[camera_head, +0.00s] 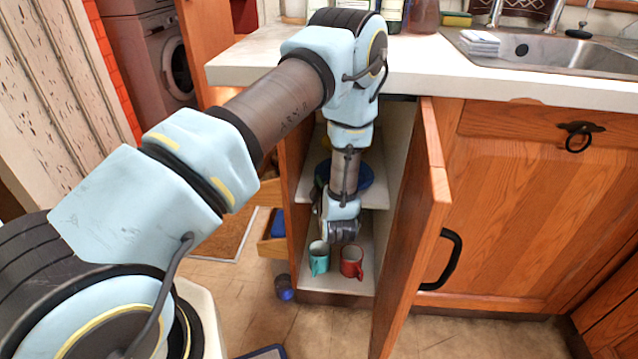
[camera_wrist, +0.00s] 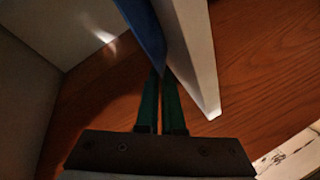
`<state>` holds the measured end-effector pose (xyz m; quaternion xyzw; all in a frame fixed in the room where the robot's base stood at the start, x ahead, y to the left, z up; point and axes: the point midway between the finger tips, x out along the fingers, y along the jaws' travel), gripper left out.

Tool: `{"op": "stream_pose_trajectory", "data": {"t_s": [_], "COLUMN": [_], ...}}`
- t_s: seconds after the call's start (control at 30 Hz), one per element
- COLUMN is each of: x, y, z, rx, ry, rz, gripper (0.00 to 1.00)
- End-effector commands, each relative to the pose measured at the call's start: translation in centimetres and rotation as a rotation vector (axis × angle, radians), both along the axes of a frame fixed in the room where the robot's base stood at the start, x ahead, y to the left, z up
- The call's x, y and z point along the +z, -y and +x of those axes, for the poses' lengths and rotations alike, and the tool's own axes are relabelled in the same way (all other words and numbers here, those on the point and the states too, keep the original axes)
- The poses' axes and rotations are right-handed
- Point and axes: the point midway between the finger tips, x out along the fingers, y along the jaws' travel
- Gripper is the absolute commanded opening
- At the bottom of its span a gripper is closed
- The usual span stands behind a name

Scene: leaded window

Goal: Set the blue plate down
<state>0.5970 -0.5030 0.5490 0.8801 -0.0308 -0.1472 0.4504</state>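The blue plate (camera_head: 366,174) shows behind my arm at the middle shelf (camera_head: 375,195) of the open cabinet, partly hidden. In the wrist view the plate (camera_wrist: 143,27) is seen nearly edge-on, close beside the pale shelf board (camera_wrist: 191,50). My gripper (camera_wrist: 161,78) has its two green fingers close together, with the plate's rim between their tips. I cannot tell whether the plate touches the shelf. In the head view my wrist is inside the cabinet and the fingertips are hidden.
A teal mug (camera_head: 319,258) and a red mug (camera_head: 351,262) stand on the cabinet bottom below my wrist. The open cabinet door (camera_head: 412,240) is close on the right. The countertop (camera_head: 440,65) overhangs above. A small blue object (camera_head: 284,288) is on the floor.

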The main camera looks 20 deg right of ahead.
Motion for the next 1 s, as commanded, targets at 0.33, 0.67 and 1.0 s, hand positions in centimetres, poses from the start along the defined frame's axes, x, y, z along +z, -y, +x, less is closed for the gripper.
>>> {"op": "stream_pose_trajectory", "data": {"t_s": [0.33, 0.67, 1.0], "x": [-0.1, 0.5, 2.1], "y": [0.0, -0.4, -1.7], "z": [0.0, -2.3, -8.9], "rx": [0.0, -0.001, -0.003], "ry": [0.0, -0.003, -0.003], "rz": [0.0, 0.0, 0.002], "gripper": [0.17, 0.17, 0.17]}}
